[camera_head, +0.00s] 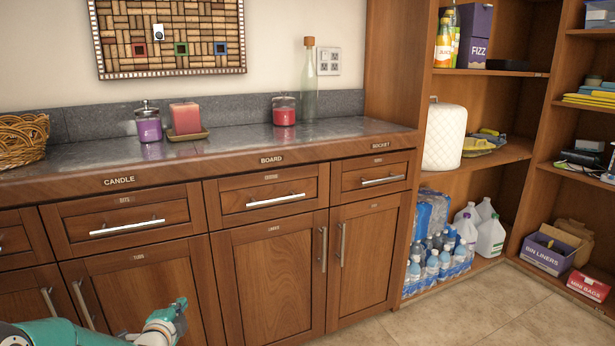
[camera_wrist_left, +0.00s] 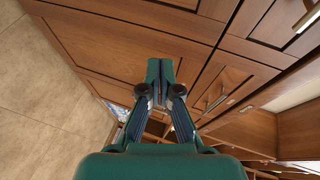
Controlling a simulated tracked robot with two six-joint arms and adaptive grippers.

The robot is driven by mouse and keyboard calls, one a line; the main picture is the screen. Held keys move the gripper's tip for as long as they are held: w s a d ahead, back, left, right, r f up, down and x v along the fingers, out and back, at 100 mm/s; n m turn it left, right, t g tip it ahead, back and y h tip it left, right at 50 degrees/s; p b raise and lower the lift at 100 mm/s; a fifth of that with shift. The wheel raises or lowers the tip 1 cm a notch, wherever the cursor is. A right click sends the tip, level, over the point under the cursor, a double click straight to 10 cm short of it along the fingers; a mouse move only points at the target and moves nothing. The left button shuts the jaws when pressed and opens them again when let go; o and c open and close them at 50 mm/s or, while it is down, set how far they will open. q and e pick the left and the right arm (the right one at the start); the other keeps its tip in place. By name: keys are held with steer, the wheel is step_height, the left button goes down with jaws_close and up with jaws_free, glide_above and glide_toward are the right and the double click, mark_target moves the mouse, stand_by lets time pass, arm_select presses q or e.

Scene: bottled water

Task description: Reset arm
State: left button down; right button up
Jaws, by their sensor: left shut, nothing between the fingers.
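My left gripper (camera_head: 178,306) is teal and comes in at the bottom left of the head view, in front of the lower cabinet doors. It also shows in the left wrist view (camera_wrist_left: 160,72), with its two fingertips together and nothing between them. It appears apart from the cabinet fronts. My right gripper is in neither view.
Wooden cabinets (camera_head: 269,268) with bar handles stand ahead under a dark counter (camera_head: 230,140) holding candles and a glass bottle (camera_head: 309,85). Water bottles (camera_head: 440,255) and white jugs (camera_head: 490,236) fill the bottom shelf at right. The tiled floor (camera_head: 480,312) is clear at lower right.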

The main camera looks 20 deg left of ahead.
arm_select(q)
steer(key=s+d+f+n+g+h, duration=0.1)
steer(key=s+d+f+g+h, duration=0.25)
steer(key=d+f, duration=0.8)
steer(key=s+d+f+n+g+h, duration=0.1)
steer(key=s+d+f+g+h, duration=0.2)
steer(key=d+f, duration=0.85)
steer(key=s+d+f+n+g+h, duration=0.15)
steer(key=s+d+n, duration=0.25)
steer(key=s, duration=0.4)
steer(key=s+d+f+n+g, duration=0.2)
steer(key=s+d+n+g, duration=0.15)
steer(key=s, duration=0.35)
steer(key=s+d+f+n+g+h, duration=0.1)
steer(key=s+d+n+g, duration=0.1)
steer(key=s+d+n, duration=0.45)
step_height(320, 180, up, 32)
steer(key=a+m+p, duration=0.1)
steer(key=p, duration=3)
steer(key=shift+s+a+f+p, duration=0.2)
steer(key=shift+s+f+p, duration=0.05)
steer(key=shift+s+p, duration=0.2)
